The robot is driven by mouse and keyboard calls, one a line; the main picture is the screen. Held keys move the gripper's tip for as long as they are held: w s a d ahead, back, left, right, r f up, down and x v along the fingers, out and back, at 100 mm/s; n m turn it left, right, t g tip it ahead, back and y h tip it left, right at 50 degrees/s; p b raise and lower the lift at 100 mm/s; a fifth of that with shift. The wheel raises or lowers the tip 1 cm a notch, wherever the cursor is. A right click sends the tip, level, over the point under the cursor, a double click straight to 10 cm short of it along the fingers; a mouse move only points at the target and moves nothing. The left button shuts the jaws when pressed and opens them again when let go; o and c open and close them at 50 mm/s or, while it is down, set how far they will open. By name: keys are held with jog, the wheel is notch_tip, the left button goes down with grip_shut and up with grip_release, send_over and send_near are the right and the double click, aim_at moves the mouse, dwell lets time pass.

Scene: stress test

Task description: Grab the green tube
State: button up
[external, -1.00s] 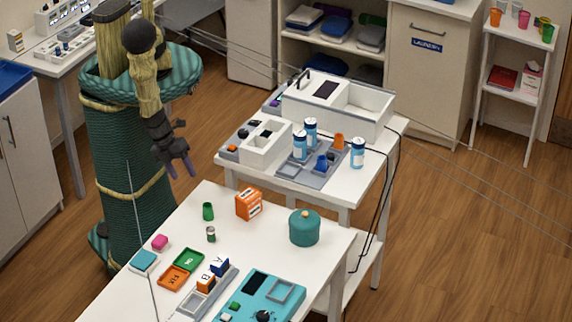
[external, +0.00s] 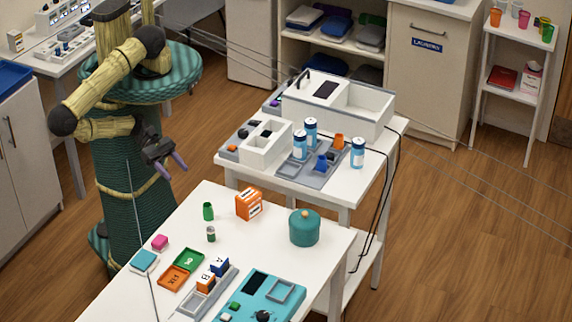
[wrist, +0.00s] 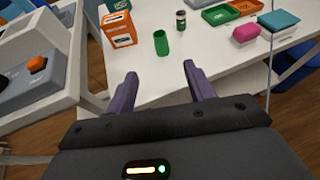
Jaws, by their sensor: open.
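The green tube (external: 208,211) stands upright on the near white table (external: 272,254), close to its back left edge. In the wrist view the green tube (wrist: 161,42) stands ahead of my gripper, between the lines of its two fingers. My gripper (external: 177,168) is open and empty, above and to the left of the tube, off the table's edge and apart from the tube. In the wrist view my gripper (wrist: 157,76) shows two purple fingers spread wide with nothing between them.
An orange box (external: 249,204) stands right of the tube. A small jar (external: 211,234) stands in front of it. A pink block (external: 160,243), a green tray (external: 188,258) and a teal pot (external: 304,227) are also on the table. A second table behind holds bottles.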

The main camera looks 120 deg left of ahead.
aim_at(204, 204)
jog(key=shift+w, duration=0.1)
jog(key=b+x, duration=0.7)
jog(key=x, duration=0.4)
jog(key=shift+w+f, duration=0.1)
jog(key=shift+f, duration=0.15)
jog(key=shift+w+d, duration=0.15)
jog(key=shift+w, duration=0.2)
jog(key=shift+w, duration=0.15)
jog(key=p+x, duration=0.2)
jog(key=x, duration=0.3)
jog(key=shift+r, duration=0.1)
jog(key=shift+c, duration=0.4)
jog(key=c, duration=0.9)
